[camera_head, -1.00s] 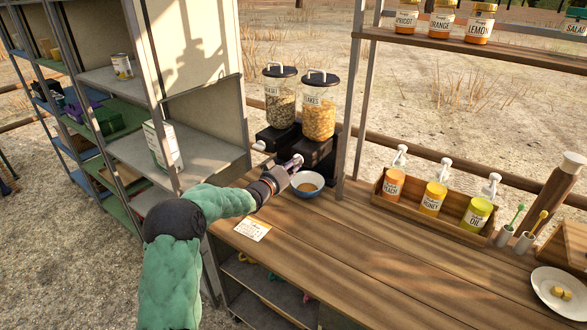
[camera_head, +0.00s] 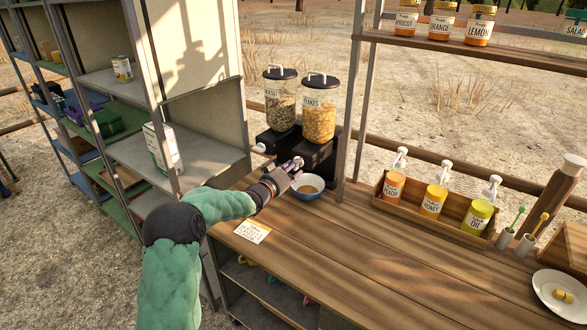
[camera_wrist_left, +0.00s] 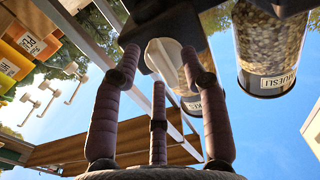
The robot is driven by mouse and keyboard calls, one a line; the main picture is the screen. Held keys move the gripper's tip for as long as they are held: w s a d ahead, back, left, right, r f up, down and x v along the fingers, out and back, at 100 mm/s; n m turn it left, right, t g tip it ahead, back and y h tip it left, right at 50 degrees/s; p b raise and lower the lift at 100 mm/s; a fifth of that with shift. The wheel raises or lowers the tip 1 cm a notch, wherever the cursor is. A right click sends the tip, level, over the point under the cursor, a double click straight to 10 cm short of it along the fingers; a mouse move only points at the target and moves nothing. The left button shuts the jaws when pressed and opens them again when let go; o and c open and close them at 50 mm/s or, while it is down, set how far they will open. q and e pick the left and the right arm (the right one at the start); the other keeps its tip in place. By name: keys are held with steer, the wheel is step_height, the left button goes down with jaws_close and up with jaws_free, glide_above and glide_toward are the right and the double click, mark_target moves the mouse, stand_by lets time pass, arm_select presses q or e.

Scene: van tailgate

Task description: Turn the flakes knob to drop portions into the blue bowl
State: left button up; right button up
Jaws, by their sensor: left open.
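The flakes dispenser (camera_head: 318,120) is a clear jar of orange flakes with a black lid on a black base. The blue bowl (camera_head: 312,193) sits on the counter below it, with something brownish inside. My left gripper (camera_head: 297,166) is at the dispenser's front, just above and left of the bowl. In the left wrist view, the white flakes knob (camera_wrist_left: 160,54) lies between the spread fingertips of my left gripper (camera_wrist_left: 160,65). The fingers are open; I cannot tell whether any touches the knob. In the head view the gripper hides the knob. My right gripper is out of view.
The muesli dispenser (camera_head: 281,100) stands left of the flakes, its white knob (camera_head: 259,148) showing. A wooden box (camera_head: 430,215) of pump bottles is to the right. A shelf post (camera_head: 350,120) stands close by. A card (camera_head: 253,231) lies on the counter; the middle counter is clear.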

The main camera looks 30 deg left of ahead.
arm_select(q)
steer(key=s, duration=1.2)
steer(key=shift+a, duration=0.45)
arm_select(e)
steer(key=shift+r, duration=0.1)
